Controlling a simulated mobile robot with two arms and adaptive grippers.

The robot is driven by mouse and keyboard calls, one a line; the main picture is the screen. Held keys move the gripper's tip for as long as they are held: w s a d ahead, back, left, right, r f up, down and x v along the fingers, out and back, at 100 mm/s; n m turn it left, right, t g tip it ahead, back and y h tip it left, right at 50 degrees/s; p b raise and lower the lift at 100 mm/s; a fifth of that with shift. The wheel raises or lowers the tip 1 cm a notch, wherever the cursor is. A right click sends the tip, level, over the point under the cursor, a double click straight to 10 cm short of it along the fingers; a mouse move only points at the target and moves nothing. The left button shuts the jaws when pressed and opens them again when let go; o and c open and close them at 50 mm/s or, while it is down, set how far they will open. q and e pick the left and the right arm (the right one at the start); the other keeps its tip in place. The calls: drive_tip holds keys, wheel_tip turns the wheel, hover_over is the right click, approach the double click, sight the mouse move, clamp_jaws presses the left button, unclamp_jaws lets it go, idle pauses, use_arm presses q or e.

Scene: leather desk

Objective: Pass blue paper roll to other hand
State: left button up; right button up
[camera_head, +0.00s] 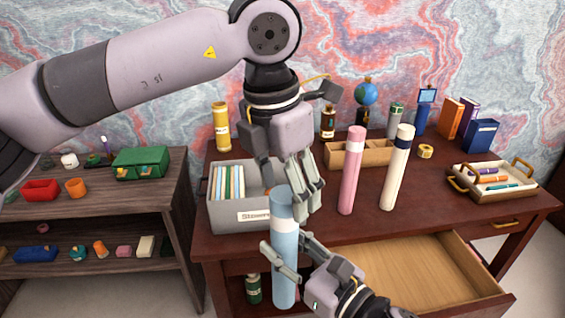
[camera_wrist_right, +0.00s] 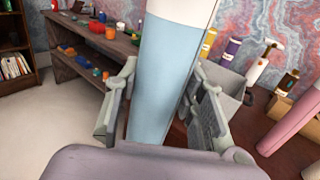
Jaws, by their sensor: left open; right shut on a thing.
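In the right wrist view the roll (camera_wrist_right: 158,75) rises between the two fingers of that gripper (camera_wrist_right: 160,105). My left gripper (camera_head: 300,190) is open and empty, pointing down just right of the roll's top and behind it. I cannot tell whether its fingers touch the roll.
A pink roll (camera_head: 352,170) and a cream roll (camera_head: 397,168) stand on the desk to the right. A grey file box (camera_head: 230,215) is behind the blue roll. An open, empty drawer (camera_head: 430,275) juts out at the front right. A shelf (camera_head: 150,190) stands left.

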sight(290, 215)
use_arm(q)
drive_tip(key=f, duration=0.6)
drive_tip(key=shift+w+d+f, duration=0.2)
drive_tip(key=shift+w+d, duration=0.05)
drive_tip(key=shift+d, duration=0.15)
drive_tip(key=shift+c, duration=0.5)
drive_tip(key=shift+s, duration=0.1)
drive_tip(key=c, duration=1.2)
drive_tip(key=shift+c, duration=0.2)
use_arm(e)
drive_tip(key=o, duration=1.3)
drive_tip(key=shift+o, duration=0.2)
